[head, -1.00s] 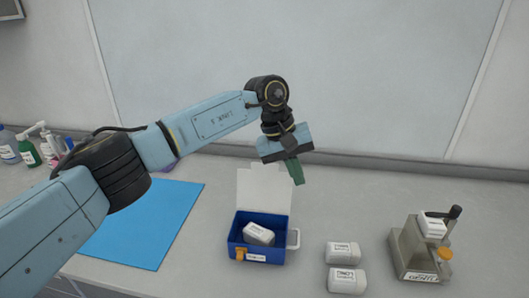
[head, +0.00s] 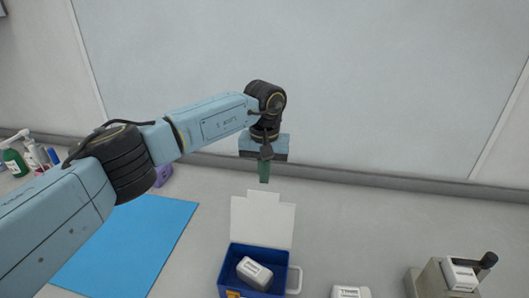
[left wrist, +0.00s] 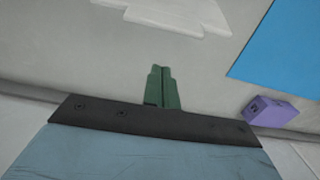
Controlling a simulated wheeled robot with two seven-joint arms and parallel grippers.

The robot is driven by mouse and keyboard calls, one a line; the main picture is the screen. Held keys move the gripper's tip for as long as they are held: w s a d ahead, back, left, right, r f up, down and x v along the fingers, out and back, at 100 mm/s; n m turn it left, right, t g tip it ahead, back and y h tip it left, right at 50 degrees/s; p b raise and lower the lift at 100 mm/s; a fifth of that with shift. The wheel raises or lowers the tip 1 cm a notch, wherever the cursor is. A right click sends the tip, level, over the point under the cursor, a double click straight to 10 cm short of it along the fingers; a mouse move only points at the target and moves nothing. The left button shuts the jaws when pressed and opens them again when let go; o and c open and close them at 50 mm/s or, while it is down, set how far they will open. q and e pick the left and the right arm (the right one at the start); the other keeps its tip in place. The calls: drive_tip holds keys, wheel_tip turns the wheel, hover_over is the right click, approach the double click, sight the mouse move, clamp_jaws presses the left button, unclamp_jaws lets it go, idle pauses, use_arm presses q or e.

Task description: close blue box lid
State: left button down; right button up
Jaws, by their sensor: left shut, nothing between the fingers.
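The blue box (head: 225,271) stands on the table at the bottom of the head view, its lower edge cut off. Its white lid (head: 262,220) stands open and upright at the back. A white labelled block (head: 254,273) lies tilted inside the box. My left gripper (head: 264,178) points down above and behind the lid, apart from it, with its green fingers shut and empty. The left wrist view shows the shut fingers (left wrist: 161,85) and part of the white lid (left wrist: 170,12) at the top. My right gripper is not in view.
A blue mat (head: 135,245) lies left of the box. White blocks (head: 350,292) and a grey device (head: 440,278) stand to the right. Bottles (head: 14,162) stand at far left. A purple box (left wrist: 271,111) is near the wall. The wall is close behind.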

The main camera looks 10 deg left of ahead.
use_arm(q)
drive_tip(key=s+p, duration=0.2)
drive_tip(key=s, duration=0.1)
drive_tip(key=shift+s, duration=0.35)
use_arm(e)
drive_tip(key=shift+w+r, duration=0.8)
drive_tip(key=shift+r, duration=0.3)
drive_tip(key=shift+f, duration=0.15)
